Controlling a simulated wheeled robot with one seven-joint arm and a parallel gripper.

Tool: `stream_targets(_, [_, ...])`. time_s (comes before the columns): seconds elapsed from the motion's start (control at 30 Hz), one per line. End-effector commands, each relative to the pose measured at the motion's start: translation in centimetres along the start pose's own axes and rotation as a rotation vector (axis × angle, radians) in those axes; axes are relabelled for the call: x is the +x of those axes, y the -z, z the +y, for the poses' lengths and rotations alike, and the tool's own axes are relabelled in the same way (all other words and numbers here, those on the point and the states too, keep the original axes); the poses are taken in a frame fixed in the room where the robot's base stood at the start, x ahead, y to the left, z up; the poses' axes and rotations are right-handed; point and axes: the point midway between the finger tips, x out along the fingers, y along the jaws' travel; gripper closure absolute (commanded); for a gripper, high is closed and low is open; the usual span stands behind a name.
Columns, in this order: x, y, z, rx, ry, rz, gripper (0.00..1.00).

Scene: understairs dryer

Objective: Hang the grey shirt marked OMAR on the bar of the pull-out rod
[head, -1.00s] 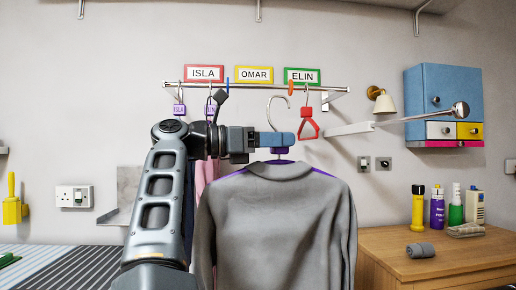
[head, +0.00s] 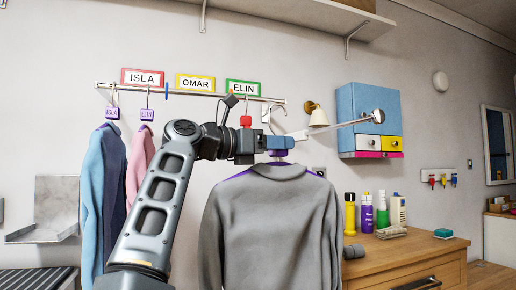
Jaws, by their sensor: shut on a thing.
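My gripper (head: 280,142), with blue fingertips, is shut on the neck of a hanger just under its hook. The grey shirt (head: 270,220) hangs upright from this hanger, with purple edges at the shoulders and a purple tag below the fingers. No name can be read on it. The bare hanger hook (head: 266,110) stands up above the fingers.
A wall rail (head: 185,94) under the labels ISLA, OMAR and ELIN holds a blue garment (head: 102,190) and a pink one (head: 140,165). A wooden counter (head: 410,250) with bottles stands at lower right. A lamp (head: 317,116) is near the bar.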

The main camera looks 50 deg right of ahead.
Motion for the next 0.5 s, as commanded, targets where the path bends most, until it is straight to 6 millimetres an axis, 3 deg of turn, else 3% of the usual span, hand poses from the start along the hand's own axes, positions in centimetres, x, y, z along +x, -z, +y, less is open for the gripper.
stream_targets(0.5, [7.6, 0.2, -1.0, 0.002, 0.003, 0.001, 1.00])
